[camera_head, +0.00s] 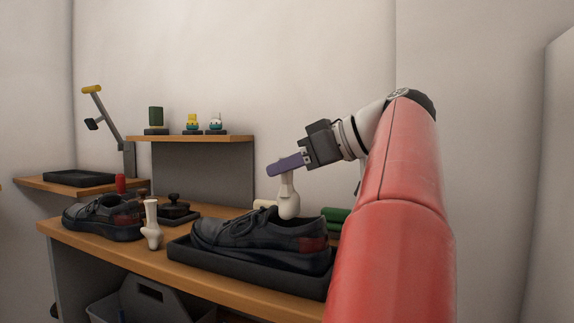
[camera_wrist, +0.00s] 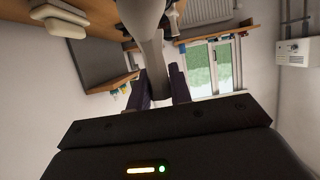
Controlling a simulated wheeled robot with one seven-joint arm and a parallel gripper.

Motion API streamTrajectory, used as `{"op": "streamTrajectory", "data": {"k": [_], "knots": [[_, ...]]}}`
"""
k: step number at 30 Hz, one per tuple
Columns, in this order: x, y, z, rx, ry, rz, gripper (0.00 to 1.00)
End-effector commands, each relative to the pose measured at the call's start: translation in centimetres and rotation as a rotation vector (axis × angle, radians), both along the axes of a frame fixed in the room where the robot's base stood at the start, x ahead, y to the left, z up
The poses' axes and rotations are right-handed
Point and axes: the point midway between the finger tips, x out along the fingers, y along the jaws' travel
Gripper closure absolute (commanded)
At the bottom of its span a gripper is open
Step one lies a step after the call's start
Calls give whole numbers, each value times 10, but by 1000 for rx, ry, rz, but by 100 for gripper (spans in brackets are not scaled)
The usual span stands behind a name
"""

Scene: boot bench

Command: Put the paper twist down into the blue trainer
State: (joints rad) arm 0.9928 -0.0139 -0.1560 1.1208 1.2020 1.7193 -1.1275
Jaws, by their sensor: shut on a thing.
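My gripper (camera_head: 286,166) has purple fingers shut on the neck of a cream paper twist (camera_head: 288,200), which hangs upright with its bulb downward. The twist also shows in the wrist view (camera_wrist: 150,45), between the fingers (camera_wrist: 160,88). A dark blue-black trainer (camera_head: 245,236) with a reddish heel patch lies below, its toe to the left. The bulb's lower end overlaps the trainer's ankle opening in the head view. I cannot tell whether it is inside or just above it. The inside of the trainer is hidden.
The trainer stands in a shallow black tray (camera_head: 190,257) on the wooden bench. A similar trainer (camera_head: 100,218) and a pale upright twist-like piece (camera_head: 152,230) stand to the left. A dark knobbed block (camera_head: 174,211) sits behind. A shelf (camera_head: 200,139) bears small items.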

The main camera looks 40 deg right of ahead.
Motion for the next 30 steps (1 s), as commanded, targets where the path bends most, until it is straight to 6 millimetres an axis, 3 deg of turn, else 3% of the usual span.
{"op": "streamTrajectory", "data": {"k": [24,30], "knots": [[0,0,-43,0,0,0,100],[0,0,-45,0,0,-1,100]]}}
